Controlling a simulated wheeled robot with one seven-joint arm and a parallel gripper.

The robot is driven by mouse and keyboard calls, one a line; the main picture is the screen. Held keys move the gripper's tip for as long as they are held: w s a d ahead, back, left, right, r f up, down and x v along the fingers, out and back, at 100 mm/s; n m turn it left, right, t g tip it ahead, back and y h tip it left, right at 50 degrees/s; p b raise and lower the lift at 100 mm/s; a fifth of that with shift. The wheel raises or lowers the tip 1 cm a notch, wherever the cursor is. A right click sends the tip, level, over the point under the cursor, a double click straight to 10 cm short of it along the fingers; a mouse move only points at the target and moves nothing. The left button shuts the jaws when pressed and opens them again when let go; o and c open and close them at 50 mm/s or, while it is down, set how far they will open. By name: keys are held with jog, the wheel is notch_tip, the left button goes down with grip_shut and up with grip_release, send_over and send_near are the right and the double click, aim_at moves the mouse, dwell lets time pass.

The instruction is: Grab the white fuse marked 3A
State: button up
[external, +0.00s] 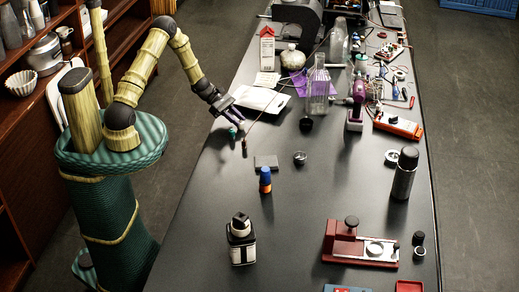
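My gripper (238,120) hangs over the left edge area of the dark table, pointing down and to the right. Its two dark fingers look spread apart, with nothing visible between them. A small teal item (233,132) is just below the fingertips, and a small dark item (243,146) is just beyond it. I cannot make out a white fuse or any 3A marking at this size. The gripper may hide small parts under it.
A white sheet or tray (262,99) lies right beside my gripper. A grey block (265,162), a blue-and-orange cylinder (265,180) and a glass bottle (318,92) stand nearby. Tools and wires crowd the back right.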

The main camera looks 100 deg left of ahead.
jog(key=shift+r, duration=0.1)
notch_tip(320, 180, up, 10)
jog(key=shift+f+b, duration=0.1)
jog(key=shift+b, duration=0.6)
dwell(0.4)
